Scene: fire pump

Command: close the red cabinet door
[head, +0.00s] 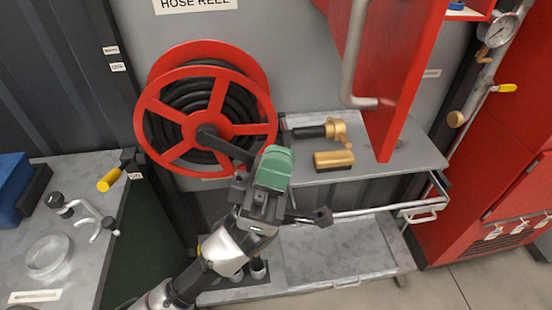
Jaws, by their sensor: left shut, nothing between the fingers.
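The red cabinet door (397,80) stands swung open at the upper right and is seen nearly edge-on. A long grey bar handle (355,50) runs down its left face and bends near the lower end. The cabinet itself is mostly cut off by the top edge; a bit of its red interior (468,10) shows right of the door. My left gripper (273,167) has green fingertips, shut and empty. It is lower left of the door and handle, apart from both, in front of the hose reel's right edge. My right gripper is not in view.
A red hose reel (205,110) with black hose hangs on the wall. A grey shelf (415,150) below the door carries a brass nozzle (335,160). A workbench (85,190) stands left; a pressure gauge (497,30) is upper right.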

